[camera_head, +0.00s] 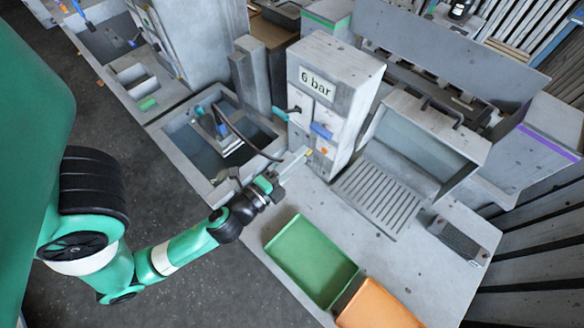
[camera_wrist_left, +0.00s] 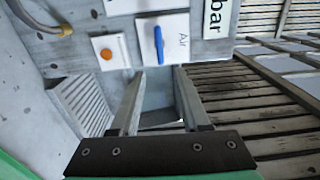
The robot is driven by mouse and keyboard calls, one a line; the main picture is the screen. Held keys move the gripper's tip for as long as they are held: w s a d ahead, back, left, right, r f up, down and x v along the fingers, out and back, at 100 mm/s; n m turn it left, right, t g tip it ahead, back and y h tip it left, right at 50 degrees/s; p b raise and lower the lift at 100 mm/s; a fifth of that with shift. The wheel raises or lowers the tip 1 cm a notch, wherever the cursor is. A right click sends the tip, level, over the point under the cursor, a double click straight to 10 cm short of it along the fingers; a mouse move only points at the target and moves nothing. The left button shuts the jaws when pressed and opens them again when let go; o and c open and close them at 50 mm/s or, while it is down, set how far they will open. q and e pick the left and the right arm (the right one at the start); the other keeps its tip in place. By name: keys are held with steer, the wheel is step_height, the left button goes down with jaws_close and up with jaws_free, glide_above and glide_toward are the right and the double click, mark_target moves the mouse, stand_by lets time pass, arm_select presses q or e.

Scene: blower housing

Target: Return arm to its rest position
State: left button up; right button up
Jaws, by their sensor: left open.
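My left arm (camera_head: 190,245) reaches in from the left over the bench. Its gripper (camera_head: 294,161) is in front of the grey control cabinet (camera_head: 340,75), close to the lower part of the panel. In the left wrist view the two fingers of the gripper (camera_wrist_left: 158,95) are apart with nothing between them. Beyond them are a blue lever (camera_wrist_left: 158,45) on a white plate marked "Air" and an orange button (camera_wrist_left: 106,54). In the head view the cabinet display (camera_head: 314,83) reads "0 bar". My right gripper is not in view.
A green tray (camera_head: 347,264) and an orange tray (camera_head: 375,305) are at the bench front. A sunken basin (camera_head: 185,130) with a hose and a tool is left of the cabinet. A slatted grate (camera_head: 380,195) under a clear-fronted hood (camera_head: 425,120) is on the right.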

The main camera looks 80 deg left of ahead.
arm_select(q)
steer(key=v, duration=0.2)
steer(key=shift+s+d+b, duration=0.2)
steer(key=shift+b, duration=0.2)
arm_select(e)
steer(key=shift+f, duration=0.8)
